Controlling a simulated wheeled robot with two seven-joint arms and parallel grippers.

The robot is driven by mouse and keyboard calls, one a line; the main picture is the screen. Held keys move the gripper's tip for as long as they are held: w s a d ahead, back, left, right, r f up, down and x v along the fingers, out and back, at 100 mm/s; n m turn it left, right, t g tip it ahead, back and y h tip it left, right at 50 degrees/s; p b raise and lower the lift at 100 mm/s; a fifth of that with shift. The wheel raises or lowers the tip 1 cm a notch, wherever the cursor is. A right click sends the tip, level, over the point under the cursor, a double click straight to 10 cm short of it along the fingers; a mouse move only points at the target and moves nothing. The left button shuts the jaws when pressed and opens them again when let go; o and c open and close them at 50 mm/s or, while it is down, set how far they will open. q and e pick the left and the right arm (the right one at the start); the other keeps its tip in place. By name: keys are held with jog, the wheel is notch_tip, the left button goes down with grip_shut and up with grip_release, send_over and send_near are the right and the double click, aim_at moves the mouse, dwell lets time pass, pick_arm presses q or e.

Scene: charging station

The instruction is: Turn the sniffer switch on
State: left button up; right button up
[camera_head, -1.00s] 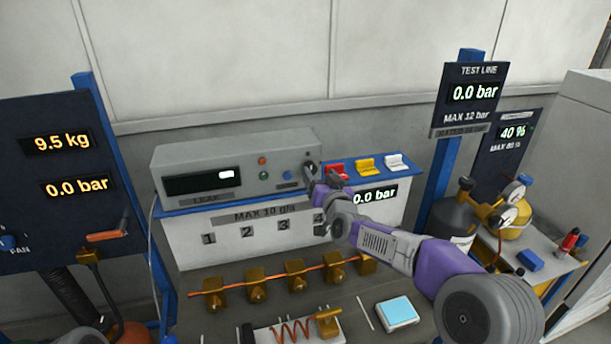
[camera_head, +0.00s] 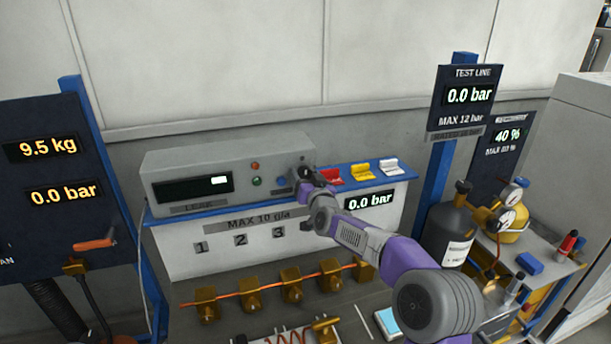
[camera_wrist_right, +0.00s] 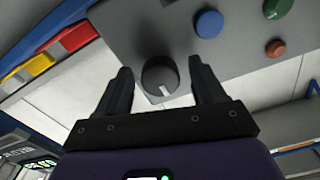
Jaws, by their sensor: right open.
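The sniffer switch looks like a dark round knob (camera_wrist_right: 158,74) with a white pointer mark, on the front of the grey leak detector box (camera_head: 225,160). In the wrist view my right gripper (camera_wrist_right: 160,68) is open, with one finger on each side of the knob. I cannot tell whether the fingers touch it. In the head view my right gripper (camera_head: 305,180) is at the right end of the box and largely hides the knob. The box's dark display (camera_head: 192,188) shows a small white block. My left gripper is not in view.
Red (camera_head: 330,176), yellow (camera_head: 362,171) and white (camera_head: 390,167) switches sit just right of my gripper. A blue button (camera_wrist_right: 209,24) is beside the knob. Brass valves (camera_head: 248,300) line the bench below. A dark gas cylinder (camera_head: 450,225) stands right of my arm.

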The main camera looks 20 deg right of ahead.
jog(key=shift+w, duration=0.3)
jog(key=shift+c, duration=0.3)
jog(key=shift+f, duration=0.1)
jog(key=c, duration=1)
jog(key=m+b, duration=0.2)
jog(key=shift+a+f+m, duration=0.1)
jog(key=shift+f+m, duration=0.1)
jog(key=shift+m, duration=0.2)
jog(key=m+b, duration=0.3)
jog(key=m, duration=0.1)
jog(key=shift+a, duration=0.1)
jog(key=m+b, duration=0.2)
jog(key=m, duration=0.3)
jog(key=shift+r+m, duration=0.1)
jog(key=shift+m, duration=0.3)
jog(key=m, duration=0.2)
jog(key=m+b, duration=0.1)
jog(key=m, duration=0.2)
jog(key=shift+a+r, duration=0.1)
jog(key=shift+r, duration=0.1)
jog(key=shift+m, duration=0.3)
